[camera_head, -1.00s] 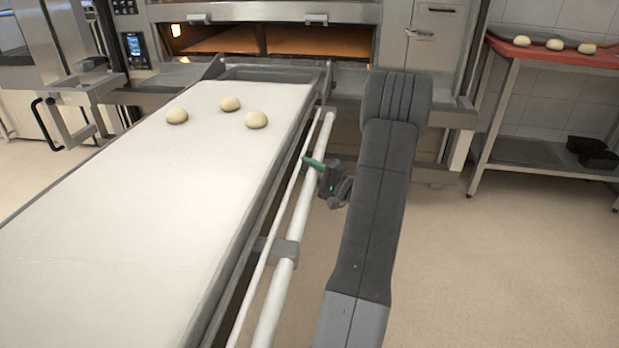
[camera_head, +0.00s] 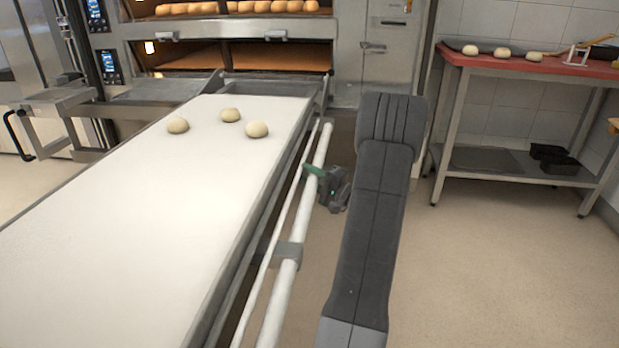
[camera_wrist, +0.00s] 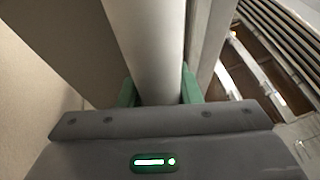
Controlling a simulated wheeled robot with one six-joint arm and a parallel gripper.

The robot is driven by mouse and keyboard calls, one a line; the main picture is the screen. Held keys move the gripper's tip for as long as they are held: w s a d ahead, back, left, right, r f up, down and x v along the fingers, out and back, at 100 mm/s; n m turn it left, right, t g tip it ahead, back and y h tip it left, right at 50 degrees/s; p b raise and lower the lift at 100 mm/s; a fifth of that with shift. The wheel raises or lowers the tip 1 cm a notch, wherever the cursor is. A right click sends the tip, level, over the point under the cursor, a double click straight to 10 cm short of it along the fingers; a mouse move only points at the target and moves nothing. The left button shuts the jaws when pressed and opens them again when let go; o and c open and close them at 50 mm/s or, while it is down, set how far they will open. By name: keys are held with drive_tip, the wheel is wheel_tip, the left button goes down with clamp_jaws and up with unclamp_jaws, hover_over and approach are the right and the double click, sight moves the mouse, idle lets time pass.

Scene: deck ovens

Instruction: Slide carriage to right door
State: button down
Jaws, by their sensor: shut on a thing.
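The carriage (camera_head: 130,230) is a long loader with a white belt. Its far end stands before the deck oven, mostly in front of the right opening (camera_head: 283,57). The left opening (camera_head: 188,60) of the same deck lies to its left. A white round rail (camera_head: 283,296) runs along the carriage's right side. My gripper (camera_head: 317,172) is shut on this rail, near its far part. In the wrist view the rail (camera_wrist: 145,45) passes between the green fingers of my gripper (camera_wrist: 158,93). Three dough balls (camera_head: 230,115) sit near the belt's far end.
Loaves (camera_head: 275,6) lie in the deck above. A steel ledge (camera_head: 150,90) and a bracket with a black handle (camera_head: 15,125) are at the left. A red-topped table (camera_head: 570,66) with dough pieces stands at the right wall. The floor (camera_head: 500,270) at the right is clear.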

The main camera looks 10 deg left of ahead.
drive_tip(key=shift+d, duration=0.1)
drive_tip(key=c, duration=1.1)
unclamp_jaws()
drive_tip(key=shift+d, duration=0.2)
drive_tip(key=shift+o, duration=0.2)
drive_tip(key=p+v, duration=0.3)
drive_tip(key=v, duration=1)
drive_tip(key=shift+s+d, duration=0.2)
drive_tip(key=shift+d, duration=0.15)
drive_tip(key=shift+f, duration=0.1)
